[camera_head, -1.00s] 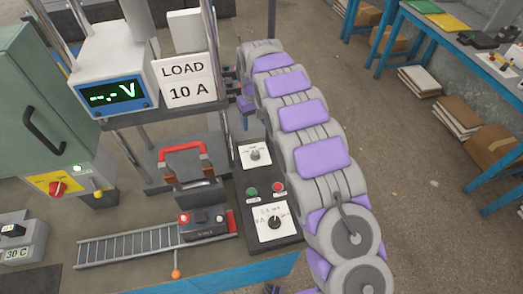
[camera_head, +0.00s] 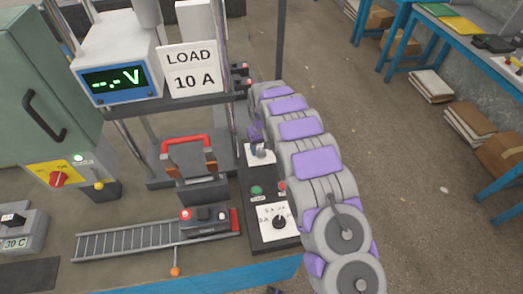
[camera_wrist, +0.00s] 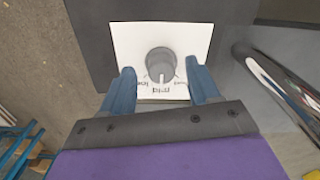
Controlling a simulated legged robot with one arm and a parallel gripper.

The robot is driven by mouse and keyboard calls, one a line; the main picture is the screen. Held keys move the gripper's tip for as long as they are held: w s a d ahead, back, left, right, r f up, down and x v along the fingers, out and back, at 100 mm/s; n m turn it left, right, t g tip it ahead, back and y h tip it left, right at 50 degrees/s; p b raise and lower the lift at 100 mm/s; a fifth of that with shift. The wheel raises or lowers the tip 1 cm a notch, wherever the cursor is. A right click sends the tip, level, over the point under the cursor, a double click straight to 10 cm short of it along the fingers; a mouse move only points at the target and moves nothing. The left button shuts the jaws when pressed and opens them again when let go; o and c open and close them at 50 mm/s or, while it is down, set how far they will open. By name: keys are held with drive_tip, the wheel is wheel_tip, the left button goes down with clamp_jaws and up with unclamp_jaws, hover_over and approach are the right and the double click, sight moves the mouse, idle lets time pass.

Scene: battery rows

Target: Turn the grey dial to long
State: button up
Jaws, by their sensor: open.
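The grey dial (camera_wrist: 161,62) sits on a white label plate (camera_wrist: 186,42) in the wrist view. Its pale pointer mark is toward the middle label, which appears to read "mid" upside down. A label starting "lon" is at its lower left and another, apparently "short", at its lower right. My gripper (camera_wrist: 160,69) is open, with one blue finger on each side of the dial's near part and gaps to it. In the head view the dial (camera_head: 260,149) is on the dark control panel (camera_head: 256,178), with my gripper (camera_head: 257,132) just above it, partly hidden by my arm.
On the same panel are a green button (camera_head: 257,190), a partly hidden red button (camera_head: 282,186) and a black dial (camera_head: 278,222). A red-handled device (camera_head: 186,150) and a "LOAD 10 A" sign (camera_head: 190,72) stand to the left.

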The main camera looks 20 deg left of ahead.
drive_tip(key=shift+a+f, duration=0.15)
drive_tip(key=shift+f, duration=0.5)
drive_tip(key=shift+c, duration=0.4)
drive_tip(key=c, duration=1)
drive_tip(key=shift+o, duration=0.2)
drive_tip(key=shift+r, duration=0.1)
drive_tip(key=m+p, duration=0.3)
drive_tip(key=shift+r, duration=0.15)
drive_tip(key=m+p, duration=0.3)
drive_tip(key=m, duration=0.2)
drive_tip(key=shift+m, duration=0.4)
drive_tip(key=shift+a, duration=0.1)
